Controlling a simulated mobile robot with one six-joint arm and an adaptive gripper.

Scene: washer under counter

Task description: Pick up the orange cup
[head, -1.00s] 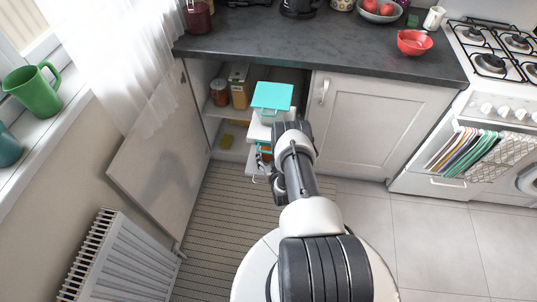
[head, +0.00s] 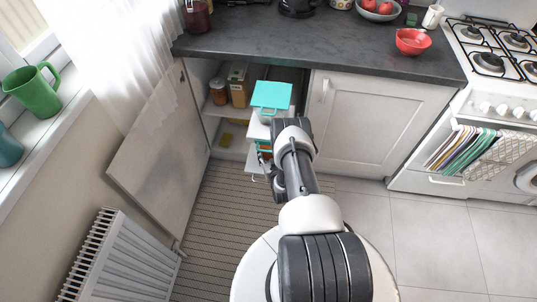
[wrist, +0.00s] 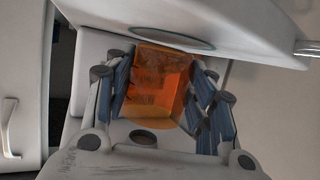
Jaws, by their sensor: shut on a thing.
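The orange cup (wrist: 158,85) shows in the wrist view as a translucent orange vessel, between the two fingers of my gripper (wrist: 162,100). The fingers are shut on it from both sides. In the head view my arm reaches down to the open cabinet, and my gripper is mostly hidden behind the wrist. A small orange patch (head: 264,147) shows there beside my wrist, below the turquoise-lidded container.
The open cabinet door (head: 158,155) is on the left. A closed door (head: 358,120) is on the right.

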